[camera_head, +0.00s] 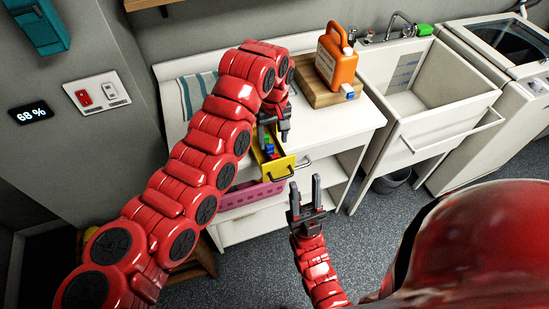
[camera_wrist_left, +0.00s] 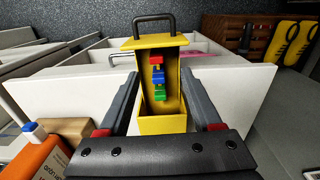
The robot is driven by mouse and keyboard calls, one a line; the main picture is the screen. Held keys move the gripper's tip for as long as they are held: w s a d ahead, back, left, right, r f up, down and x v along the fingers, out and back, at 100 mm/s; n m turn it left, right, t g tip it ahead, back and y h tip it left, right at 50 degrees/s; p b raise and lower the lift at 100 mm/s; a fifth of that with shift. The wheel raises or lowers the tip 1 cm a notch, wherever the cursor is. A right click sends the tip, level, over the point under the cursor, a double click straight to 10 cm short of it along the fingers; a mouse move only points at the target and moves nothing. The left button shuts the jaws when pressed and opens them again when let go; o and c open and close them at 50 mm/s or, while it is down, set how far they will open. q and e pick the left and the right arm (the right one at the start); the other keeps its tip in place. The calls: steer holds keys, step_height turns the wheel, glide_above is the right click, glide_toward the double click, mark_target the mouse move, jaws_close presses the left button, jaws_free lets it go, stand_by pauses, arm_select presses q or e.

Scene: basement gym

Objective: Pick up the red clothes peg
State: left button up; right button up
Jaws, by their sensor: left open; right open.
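The red clothes peg (camera_wrist_left: 156,59) lies in a narrow yellow box (camera_wrist_left: 172,42) with a black handle, in line with a blue peg (camera_wrist_left: 158,76) and a green peg (camera_wrist_left: 158,92). The red one is nearest the handle. In the left wrist view, my left gripper (camera_wrist_left: 162,100) is open and empty, with its fingers to either side of the box. In the head view, my left gripper (camera_head: 273,135) is above the yellow box (camera_head: 282,166) and partly hides the pegs. My right gripper (camera_head: 304,190) is open and empty, lower and to the right of the box.
The white cabinet (camera_head: 350,118) carries an orange jug (camera_head: 337,62) on a wooden board (camera_head: 312,88) and a striped towel (camera_head: 190,95). A pink basket (camera_head: 240,197) is beside the yellow box. A sink (camera_head: 430,85) stands to the right. Grey floor (camera_head: 385,225) is open in front.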

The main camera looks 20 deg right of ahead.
mark_target(275, 155)
arm_select(q)
step_height(275, 155, down, 5)
steer(key=shift+s+f+p, duration=0.1)
steer(key=shift+f+p, duration=0.05)
steer(key=shift+p, duration=0.2)
steer(key=shift+f+p, duration=0.45)
steer(key=shift+p, duration=0.15)
steer(key=f, duration=0.1)
steer(key=f+p, duration=0.1)
steer(key=f, duration=0.1)
steer(key=shift+w+d+f+p, duration=0.2)
steer(key=shift+d+f+p, duration=0.1)
steer(key=shift+p, duration=0.1)
steer(key=shift+f, duration=0.4)
jaws_close()
